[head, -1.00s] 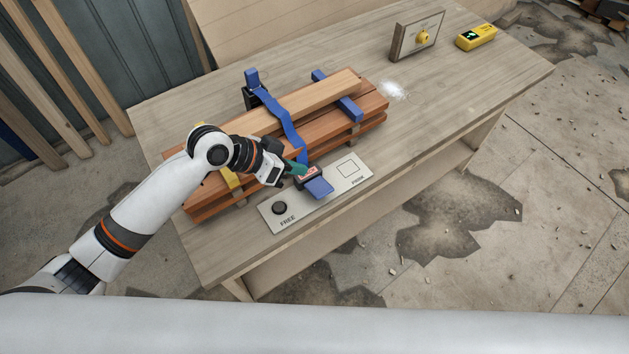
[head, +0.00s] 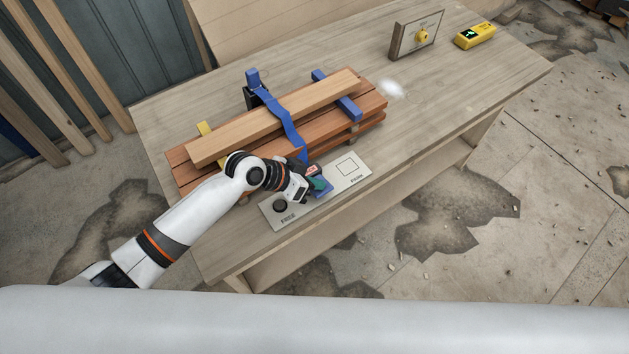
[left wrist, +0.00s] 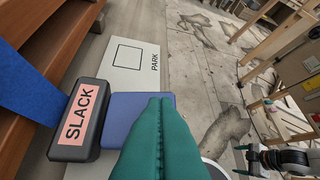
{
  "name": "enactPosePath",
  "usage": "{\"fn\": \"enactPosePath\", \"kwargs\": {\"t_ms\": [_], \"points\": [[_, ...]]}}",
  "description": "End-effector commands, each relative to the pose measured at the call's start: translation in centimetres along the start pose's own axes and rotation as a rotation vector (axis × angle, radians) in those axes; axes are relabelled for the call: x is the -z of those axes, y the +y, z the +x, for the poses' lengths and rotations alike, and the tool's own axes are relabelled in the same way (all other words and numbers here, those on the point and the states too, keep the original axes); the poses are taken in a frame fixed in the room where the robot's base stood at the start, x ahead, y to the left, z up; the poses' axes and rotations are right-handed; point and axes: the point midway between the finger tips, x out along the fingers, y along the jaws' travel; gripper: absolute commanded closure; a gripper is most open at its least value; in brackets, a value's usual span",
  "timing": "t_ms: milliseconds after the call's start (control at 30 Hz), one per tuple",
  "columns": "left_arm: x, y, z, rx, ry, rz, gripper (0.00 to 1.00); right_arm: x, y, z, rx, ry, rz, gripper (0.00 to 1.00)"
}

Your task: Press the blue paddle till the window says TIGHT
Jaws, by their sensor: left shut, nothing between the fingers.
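The blue paddle (left wrist: 135,108) sticks out from a dark block whose window (left wrist: 80,117) reads SLACK in the left wrist view. In the head view the paddle (head: 324,188) is partly covered by my left gripper (head: 318,184). My left gripper is shut and empty, its green fingertips (left wrist: 155,115) over the paddle; I cannot tell whether they touch it. A blue strap (head: 287,122) runs from the block over the stacked boards (head: 270,115).
A pale plate under the block has a PARK square (head: 347,167) and a black knob (head: 280,206) by FREE. A wooden stand with a yellow knob (head: 422,36) and a yellow device (head: 474,36) stand at the back right. The right tabletop is mostly clear.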

Motion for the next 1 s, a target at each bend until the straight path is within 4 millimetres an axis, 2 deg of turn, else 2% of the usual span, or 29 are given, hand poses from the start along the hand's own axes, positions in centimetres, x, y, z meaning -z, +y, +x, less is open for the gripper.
{"fn": "enactPosePath", "kwargs": {"t_ms": [200,433,733,1000], "points": [[0.4,-0.7,0.3,-0.098,0.003,0.099,1.00,-0.1,0.0,-1.7,0.000,0.000,0.000,0.18],[1.7,-1.1,1.6,-0.157,0.004,0.161,1.00,-0.2,0.0,-2.3,0.000,0.000,0.000,0.18],[1.6,-1.1,1.5,-0.157,0.004,0.159,1.00,-0.2,0.0,-2.3,0.000,0.000,0.000,0.18],[0.7,-1.4,0.6,-0.157,0.004,0.158,1.00,-0.3,0.0,-3.6,0.000,0.000,0.000,0.18]]}}
